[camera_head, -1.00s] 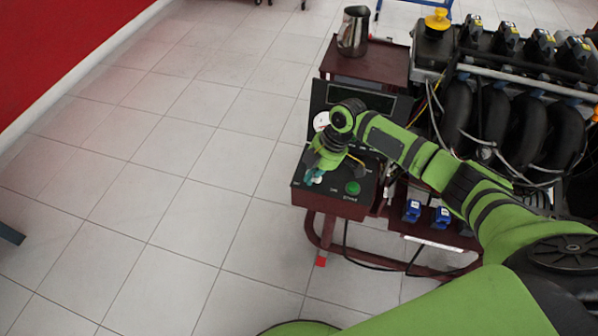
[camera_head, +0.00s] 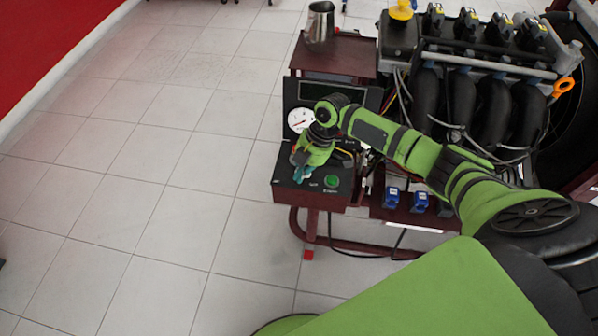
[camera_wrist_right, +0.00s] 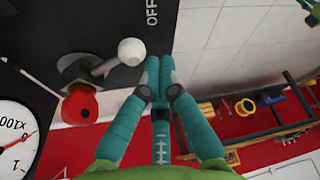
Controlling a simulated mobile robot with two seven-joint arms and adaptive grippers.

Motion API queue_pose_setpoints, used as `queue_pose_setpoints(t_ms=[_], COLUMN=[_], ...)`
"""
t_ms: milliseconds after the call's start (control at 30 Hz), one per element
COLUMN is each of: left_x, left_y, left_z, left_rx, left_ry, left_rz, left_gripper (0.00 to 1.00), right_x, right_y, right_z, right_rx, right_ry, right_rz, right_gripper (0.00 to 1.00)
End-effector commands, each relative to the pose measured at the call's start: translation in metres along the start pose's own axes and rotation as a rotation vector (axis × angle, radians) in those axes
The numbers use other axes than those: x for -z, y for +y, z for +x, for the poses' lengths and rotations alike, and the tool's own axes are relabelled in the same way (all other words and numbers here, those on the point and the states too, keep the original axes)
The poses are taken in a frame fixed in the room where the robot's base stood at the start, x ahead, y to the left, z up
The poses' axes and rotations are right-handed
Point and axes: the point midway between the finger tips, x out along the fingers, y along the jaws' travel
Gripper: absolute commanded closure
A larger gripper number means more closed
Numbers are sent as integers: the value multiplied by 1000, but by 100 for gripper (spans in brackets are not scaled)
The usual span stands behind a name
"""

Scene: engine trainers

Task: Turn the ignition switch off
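The ignition switch (camera_wrist_right: 98,68) shows in the right wrist view as a grey lever with a white ball knob on a black panel. The knob points right, below the printed word OFF (camera_wrist_right: 152,12). My right gripper (camera_wrist_right: 153,75) has its teal fingertips together, just right of the knob, with nothing seen between them. I cannot tell whether they touch the knob. In the head view the right gripper (camera_head: 300,174) is low over the control box (camera_head: 322,198) and hides the switch. My left gripper is not in view.
A red knob or button (camera_wrist_right: 80,105) and a dial gauge (camera_wrist_right: 14,140) are near the switch. A green button (camera_head: 332,181) is on the box. The engine (camera_head: 465,95) and a metal jug (camera_head: 320,22) stand behind. Floor to the left is clear.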

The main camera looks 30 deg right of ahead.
Motion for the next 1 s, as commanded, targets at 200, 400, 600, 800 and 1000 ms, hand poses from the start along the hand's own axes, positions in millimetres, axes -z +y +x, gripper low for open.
queue_pose_setpoints(t_ms=[200, 400, 600, 800, 1000], left_x=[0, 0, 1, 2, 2], left_y=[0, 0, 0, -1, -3], left_z=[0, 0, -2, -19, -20], left_rx=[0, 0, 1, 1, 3], left_ry=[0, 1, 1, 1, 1], left_rz=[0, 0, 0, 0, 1], left_gripper=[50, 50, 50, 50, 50], right_x=[-1, -1, 1, 22, 28], right_y=[0, 0, -1, -7, -7], right_z=[0, 0, 0, 1, -26], right_rx=[0, 0, 0, 0, -10], right_ry=[0, 0, 1, 3, -1], right_rz=[1, 1, 0, 3, 6], right_gripper=[100, 100, 100, 100, 100])
